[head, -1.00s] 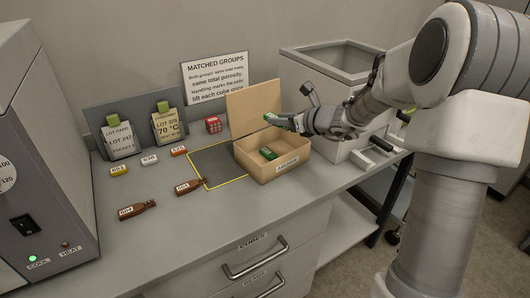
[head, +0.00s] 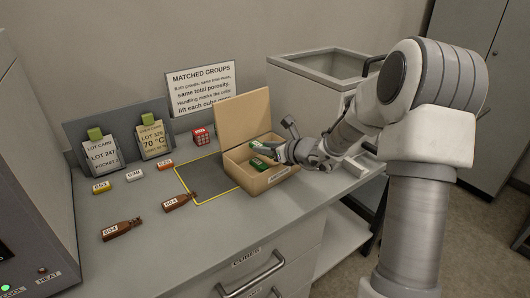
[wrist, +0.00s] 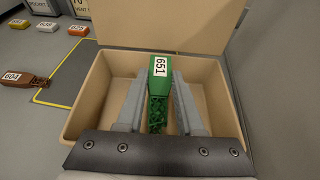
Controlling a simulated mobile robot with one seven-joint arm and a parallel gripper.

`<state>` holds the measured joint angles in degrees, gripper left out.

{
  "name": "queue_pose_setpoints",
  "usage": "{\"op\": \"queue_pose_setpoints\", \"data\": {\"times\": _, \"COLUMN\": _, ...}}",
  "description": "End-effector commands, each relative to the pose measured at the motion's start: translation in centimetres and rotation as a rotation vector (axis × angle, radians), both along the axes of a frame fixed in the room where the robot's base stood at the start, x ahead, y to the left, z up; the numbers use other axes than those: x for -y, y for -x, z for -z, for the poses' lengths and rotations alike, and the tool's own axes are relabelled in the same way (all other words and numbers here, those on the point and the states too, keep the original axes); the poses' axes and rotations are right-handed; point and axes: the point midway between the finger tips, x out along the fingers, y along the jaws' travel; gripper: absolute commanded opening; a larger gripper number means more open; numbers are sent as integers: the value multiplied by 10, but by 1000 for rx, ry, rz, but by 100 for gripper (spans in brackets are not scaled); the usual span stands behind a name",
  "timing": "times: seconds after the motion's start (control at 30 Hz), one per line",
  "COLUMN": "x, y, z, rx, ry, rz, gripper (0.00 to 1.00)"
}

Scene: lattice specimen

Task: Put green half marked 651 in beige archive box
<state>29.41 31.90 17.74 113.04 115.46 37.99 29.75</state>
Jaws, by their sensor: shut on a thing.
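The green half marked 651 (wrist: 159,68) is between the two fingers of my gripper (wrist: 161,84), its label facing up and its lattice end toward my wrist. It also shows in the head view (head: 264,151). My gripper (head: 274,152) is shut on it, over the open beige archive box (head: 250,182). The box's lid stands up at the back; its walls also show in the wrist view (wrist: 82,112). Whether the held half touches anything below is unclear.
Brown pieces (head: 121,229) (head: 180,201) and small yellow (head: 101,187), white (head: 134,175) and orange (head: 165,164) pieces lie left of the box. A yellow-outlined dark mat (head: 205,178) adjoins it. A red cube (head: 201,135) sits behind. A grey bin (head: 310,95) stands at the right.

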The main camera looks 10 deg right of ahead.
Motion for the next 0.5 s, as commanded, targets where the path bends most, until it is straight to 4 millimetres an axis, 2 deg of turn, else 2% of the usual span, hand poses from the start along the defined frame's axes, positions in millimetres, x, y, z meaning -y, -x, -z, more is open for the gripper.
{"op": "queue_pose_setpoints", "data": {"times": 0.03, "x": 0, "y": 0, "z": 6, "rx": -1, "ry": -2, "rz": 1, "gripper": 0}}
{"op": "queue_pose_setpoints", "data": {"times": 0.5, "x": 0, "y": 0, "z": 12, "rx": 1, "ry": 0, "rz": 0, "gripper": 0}}
